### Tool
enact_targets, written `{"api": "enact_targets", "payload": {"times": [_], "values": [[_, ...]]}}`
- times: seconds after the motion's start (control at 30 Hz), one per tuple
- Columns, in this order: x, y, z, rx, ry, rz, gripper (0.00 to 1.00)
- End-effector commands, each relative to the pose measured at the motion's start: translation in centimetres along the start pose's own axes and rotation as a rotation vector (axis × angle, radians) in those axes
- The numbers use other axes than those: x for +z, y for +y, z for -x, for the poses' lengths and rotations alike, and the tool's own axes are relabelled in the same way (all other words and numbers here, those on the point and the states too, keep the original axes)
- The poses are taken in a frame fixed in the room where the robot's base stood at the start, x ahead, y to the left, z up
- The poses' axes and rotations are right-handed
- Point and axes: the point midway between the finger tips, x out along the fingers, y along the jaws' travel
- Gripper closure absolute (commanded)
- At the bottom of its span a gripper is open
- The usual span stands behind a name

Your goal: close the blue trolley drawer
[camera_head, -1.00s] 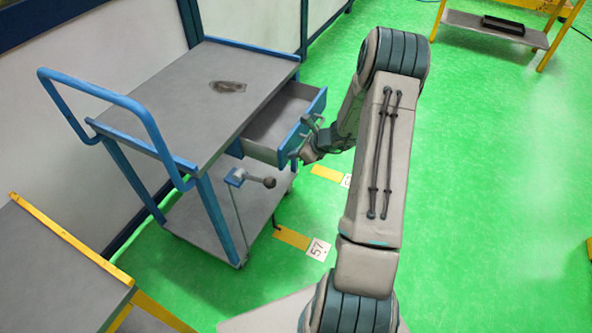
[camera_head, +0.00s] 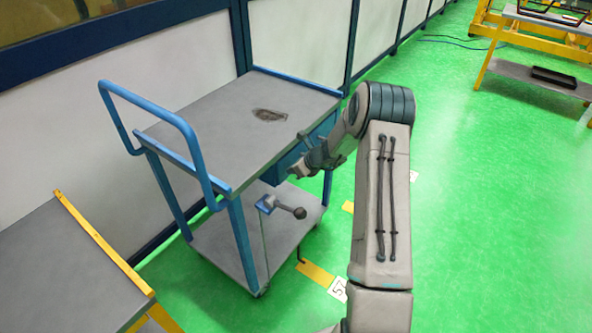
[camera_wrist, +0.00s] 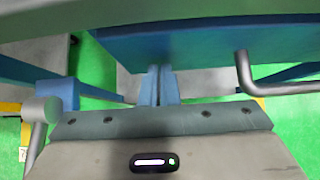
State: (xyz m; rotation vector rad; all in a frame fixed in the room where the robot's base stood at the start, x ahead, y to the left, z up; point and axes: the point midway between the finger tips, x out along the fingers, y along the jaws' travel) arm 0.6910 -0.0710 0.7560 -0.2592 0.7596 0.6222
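The blue trolley (camera_head: 215,125) has a grey top and a blue push handle at its left end. Its blue drawer (camera_head: 326,127) sits under the top, with its front near the top's edge; it looks pushed in or nearly so, and my arm hides part of it. In the wrist view the blue drawer front (camera_wrist: 190,45) spans the upper middle, with a metal handle (camera_wrist: 248,75) to the right. My gripper (camera_head: 303,165) is at the drawer front. Its two blue fingertips (camera_wrist: 159,72) are together with nothing seen between them; contact with the front is unclear.
A yellow-edged grey table (camera_head: 60,265) is at lower left. A wall runs behind the trolley. The green floor (camera_head: 480,220) to the right is clear.

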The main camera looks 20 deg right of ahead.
Motion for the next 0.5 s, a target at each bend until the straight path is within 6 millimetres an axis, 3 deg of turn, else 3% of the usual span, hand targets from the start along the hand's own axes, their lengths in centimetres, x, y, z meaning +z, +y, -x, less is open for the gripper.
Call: {"api": "enact_targets", "payload": {"times": [0.03, 0.27, 0.5], "values": [[0.8, 0.3, -0.2, 0.004, -0.011, 0.006, 1.0], [0.8, 0.4, -0.2, 0.007, -0.014, 0.009, 1.0], [-1.8, -0.4, 2.0, 0.0, -0.008, 0.003, 1.0]]}}
